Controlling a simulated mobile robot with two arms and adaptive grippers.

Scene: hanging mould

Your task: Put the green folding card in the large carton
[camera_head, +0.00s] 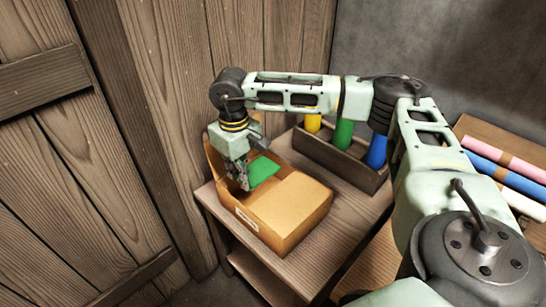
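The green folding card (263,171) shows as a flat green piece over or in the opening of the large brown carton (290,208). My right gripper (243,183) points down at the carton's open part, right beside the card's left edge. I cannot tell whether its fingers hold the card or only stand next to it, as the fingertips are small and dark. The carton stands on a wooden table, with one flap raised at its back left and a broad tan face towards the right. My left gripper is not in view.
Behind the carton, a wooden rack (330,160) holds yellow, green and blue cylinders. Pink, blue and white rolls (507,177) lie at the far right. Wooden plank walls (150,110) stand close at left and behind. Bare tabletop (335,235) shows right of the carton.

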